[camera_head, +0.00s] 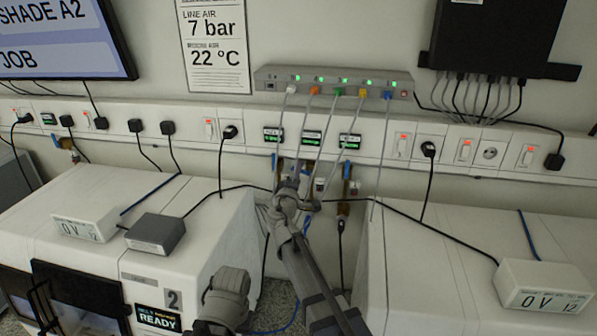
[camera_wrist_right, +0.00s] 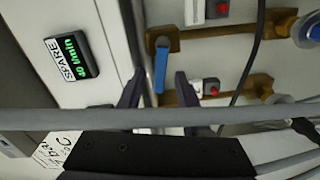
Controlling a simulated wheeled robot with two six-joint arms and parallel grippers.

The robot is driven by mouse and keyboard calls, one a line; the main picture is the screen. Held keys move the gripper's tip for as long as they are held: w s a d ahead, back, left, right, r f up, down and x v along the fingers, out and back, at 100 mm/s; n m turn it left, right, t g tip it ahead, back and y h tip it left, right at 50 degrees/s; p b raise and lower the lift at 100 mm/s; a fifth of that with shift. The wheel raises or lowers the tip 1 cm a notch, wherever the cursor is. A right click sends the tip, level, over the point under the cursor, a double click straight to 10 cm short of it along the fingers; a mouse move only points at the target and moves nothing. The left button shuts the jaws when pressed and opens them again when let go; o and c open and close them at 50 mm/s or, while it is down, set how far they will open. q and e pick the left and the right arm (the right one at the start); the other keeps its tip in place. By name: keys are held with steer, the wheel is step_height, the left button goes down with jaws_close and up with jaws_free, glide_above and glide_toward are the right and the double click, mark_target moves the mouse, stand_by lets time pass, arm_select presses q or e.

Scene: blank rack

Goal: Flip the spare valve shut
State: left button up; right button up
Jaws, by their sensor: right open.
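In the right wrist view, a display (camera_wrist_right: 71,57) labelled SPARE shows 40 l/min in green. Beside it, a blue valve lever (camera_wrist_right: 161,70) sits on a brass pipe fitting (camera_wrist_right: 225,28). The lever points across the line of that pipe. My right gripper (camera_wrist_right: 160,76) is open, its two dark fingers on either side of the lever's free end; I cannot tell whether they touch it. In the head view my right gripper (camera_head: 291,197) is at the wall below the displays and hides most of the valve. My left gripper is not in view.
A second brass fitting (camera_wrist_right: 216,94) runs close beside the first. Cables hang from a grey switch box (camera_head: 335,84) past my right arm. White cabinets stand left (camera_head: 205,225) and right (camera_head: 440,255), with a narrow gap between them.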

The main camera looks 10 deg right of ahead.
steer(key=shift+x, duration=1.1)
jaws_close()
